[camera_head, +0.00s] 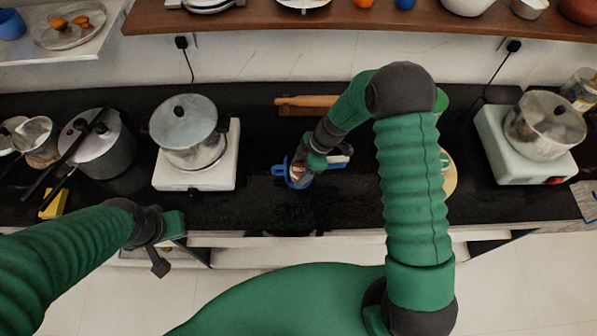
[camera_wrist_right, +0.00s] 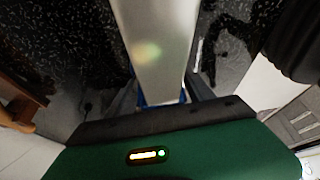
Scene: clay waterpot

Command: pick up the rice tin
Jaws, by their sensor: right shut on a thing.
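The rice tin (camera_head: 299,173) is small and partly hidden in the head view, on or just above the dark counter near its middle. My right gripper (camera_head: 307,168) is shut on it, with a blue finger part to its left. In the right wrist view the tin (camera_wrist_right: 157,45) is a pale, smooth, shiny upright shape between the fingers of my right gripper (camera_wrist_right: 163,98). Whether its base touches the counter cannot be told. My left gripper (camera_head: 160,245) is at the counter's front edge, far from the tin; its jaw opening is unclear.
A steel pot (camera_head: 187,122) on a white stove stands left of the tin, and a pressure cooker (camera_head: 97,143) farther left. Another pot (camera_head: 545,127) on a stove stands at right. A wooden rolling pin (camera_head: 308,101) lies behind. Dark counter is clear in front and left of the tin.

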